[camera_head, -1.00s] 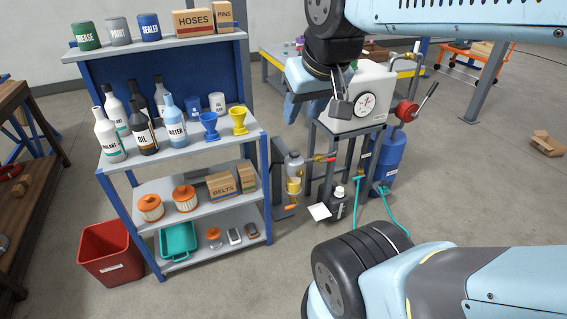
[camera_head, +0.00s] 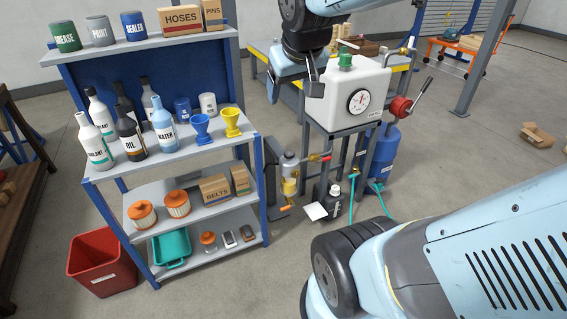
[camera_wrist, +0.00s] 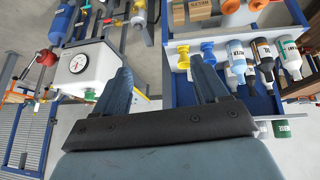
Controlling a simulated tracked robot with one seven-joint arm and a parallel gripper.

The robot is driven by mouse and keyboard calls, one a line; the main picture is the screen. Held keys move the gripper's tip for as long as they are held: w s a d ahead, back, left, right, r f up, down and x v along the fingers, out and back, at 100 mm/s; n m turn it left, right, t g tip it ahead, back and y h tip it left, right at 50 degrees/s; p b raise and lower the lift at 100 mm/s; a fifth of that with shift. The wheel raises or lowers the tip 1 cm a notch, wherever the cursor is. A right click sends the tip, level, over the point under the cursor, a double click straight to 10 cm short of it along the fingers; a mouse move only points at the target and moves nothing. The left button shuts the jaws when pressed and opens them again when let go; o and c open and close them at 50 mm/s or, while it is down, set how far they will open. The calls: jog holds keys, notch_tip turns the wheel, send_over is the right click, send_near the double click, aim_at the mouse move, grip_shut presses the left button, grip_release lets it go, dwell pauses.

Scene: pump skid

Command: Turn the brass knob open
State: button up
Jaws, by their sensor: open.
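I cannot single out the brass knob for certain; small yellow or brass-coloured parts show on the filter unit (camera_head: 289,172) low beside the pump stand and on the pipe fitting (camera_head: 404,51) behind the white tank. The white tank (camera_head: 345,98) has a round gauge and a green cap (camera_head: 345,62); it shows at the left in the wrist view (camera_wrist: 88,68). My gripper (camera_head: 295,88) hangs beside the tank's upper left, above the filter unit. In the wrist view my gripper (camera_wrist: 162,78) has its fingers wide apart with nothing between them.
A shelf rack (camera_head: 170,160) with bottles, funnels and boxes stands at the left, with a red bin (camera_head: 100,265) at its foot. A red valve with a lever (camera_head: 402,106) and a blue cylinder (camera_head: 383,155) are right of the tank. Teal hoses reach the floor.

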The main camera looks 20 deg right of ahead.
jog(key=w+d+f+h, duration=0.1)
jog(key=w+d+f, duration=0.1)
jog(key=w, duration=0.3)
jog(key=w+d+f, duration=0.1)
jog(key=w+d, duration=0.2)
jog(key=w, duration=0.3)
jog(key=n+t+y, duration=0.3)
jog(key=t, duration=0.2)
send_over(297, 175)
jog(key=s, duration=0.4)
notch_tip(297, 175, down, 33)
jog(key=s+f+m+t, duration=0.25)
jog(key=s+f, duration=0.25)
jog(key=f, duration=0.8)
jog(key=s+f+m+t, duration=0.2)
jog(key=s+f+t, duration=0.3)
jog(key=f, duration=0.8)
jog(key=shift+g, duration=0.45)
jog(key=w, duration=1.3)
jog(key=shift+a+f, duration=0.1)
jog(key=shift+f, duration=0.05)
